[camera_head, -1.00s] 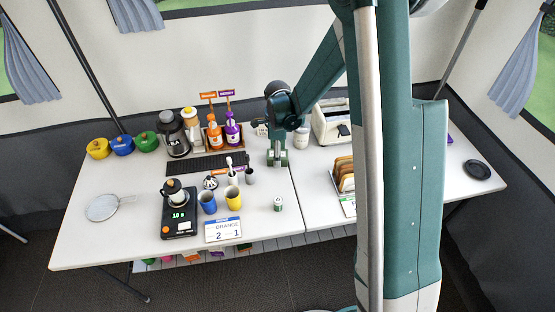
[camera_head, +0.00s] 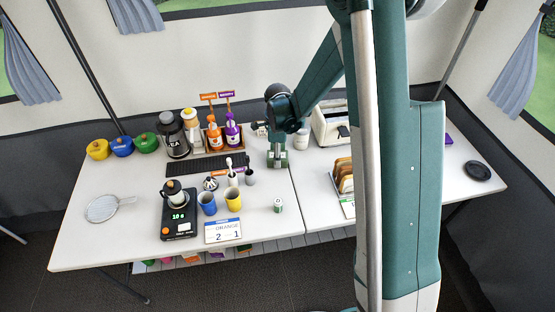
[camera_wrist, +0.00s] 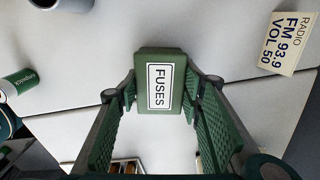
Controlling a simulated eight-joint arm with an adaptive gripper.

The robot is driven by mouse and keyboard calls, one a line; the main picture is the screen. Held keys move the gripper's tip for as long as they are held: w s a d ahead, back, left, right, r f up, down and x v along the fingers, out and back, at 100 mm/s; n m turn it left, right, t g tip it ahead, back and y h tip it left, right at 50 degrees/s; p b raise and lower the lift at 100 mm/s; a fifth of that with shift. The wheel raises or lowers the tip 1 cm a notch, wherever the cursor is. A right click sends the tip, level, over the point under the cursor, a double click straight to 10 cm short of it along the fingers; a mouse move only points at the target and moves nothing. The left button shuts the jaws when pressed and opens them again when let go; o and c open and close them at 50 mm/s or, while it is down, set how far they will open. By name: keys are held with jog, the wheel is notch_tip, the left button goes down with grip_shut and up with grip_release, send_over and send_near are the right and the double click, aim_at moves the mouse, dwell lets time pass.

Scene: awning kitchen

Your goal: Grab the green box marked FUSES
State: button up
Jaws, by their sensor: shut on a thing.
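The green box marked FUSES (camera_wrist: 160,80) is in the middle of the wrist view, with its white label facing the camera. My gripper (camera_wrist: 160,98) is shut on it, one green ridged finger against each side. In the head view my gripper (camera_head: 277,160) points down at the table, behind the middle. The box is hard to make out from the fingers there. I cannot tell whether it touches the tabletop.
A small green can (camera_head: 278,206) stands in front. The wrist view shows a radio card (camera_wrist: 287,43).

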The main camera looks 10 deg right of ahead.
jog(key=shift+r+p, duration=0.95)
jog(key=shift+r, duration=4.05)
